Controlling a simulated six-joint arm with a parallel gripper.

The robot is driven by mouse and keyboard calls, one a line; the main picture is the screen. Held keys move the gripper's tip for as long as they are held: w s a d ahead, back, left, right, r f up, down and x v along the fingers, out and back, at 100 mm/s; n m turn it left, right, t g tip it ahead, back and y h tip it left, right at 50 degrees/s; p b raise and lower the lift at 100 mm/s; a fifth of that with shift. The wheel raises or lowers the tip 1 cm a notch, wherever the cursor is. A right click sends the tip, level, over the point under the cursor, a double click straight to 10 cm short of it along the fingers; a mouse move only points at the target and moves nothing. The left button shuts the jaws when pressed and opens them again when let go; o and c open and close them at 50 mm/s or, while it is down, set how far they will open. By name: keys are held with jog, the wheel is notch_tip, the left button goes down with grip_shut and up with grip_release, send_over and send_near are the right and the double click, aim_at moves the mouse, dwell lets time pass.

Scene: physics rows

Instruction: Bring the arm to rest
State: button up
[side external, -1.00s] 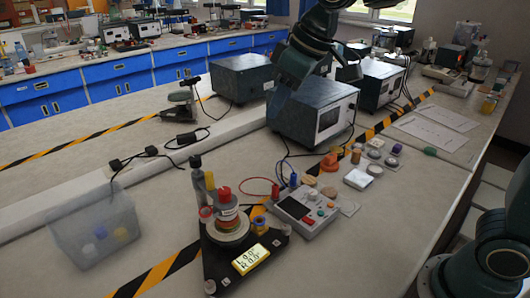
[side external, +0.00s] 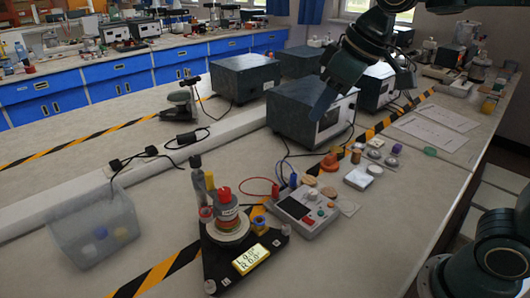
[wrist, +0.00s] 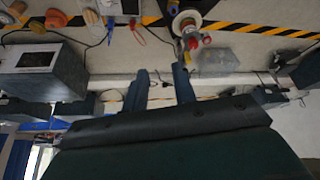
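My gripper (side external: 322,106) hangs in the air at the top of the side view, in front of a dark box-shaped instrument (side external: 292,112). One dark blue finger shows there, pointing down and left. In the wrist view, both fingers of my gripper (wrist: 160,75) show with a clear gap between them and nothing held. It is open and well above the bench, apart from the things on it.
A black triangular stand (side external: 217,262) with a red-topped stack and yellow display is at the front. A control box (side external: 309,222) with knobs is beside it. A translucent bin (side external: 82,240) holds small coloured pieces. Papers (side external: 435,133) lie at right.

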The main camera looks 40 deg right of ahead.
jog(key=shift+s, duration=0.1)
jog(key=s+d+f+m, duration=0.1)
jog(key=s+d+f, duration=0.2)
jog(key=s, duration=0.4)
jog(key=s+d+f+m+h, duration=0.1)
jog(key=s+d+f+m, duration=0.1)
jog(key=s, duration=0.6)
jog(key=shift+s+d+f+m+t, duration=0.2)
jog(key=shift+d+f+m+t, duration=0.15)
jog(key=shift+d, duration=0.35)
dwell(0.7)
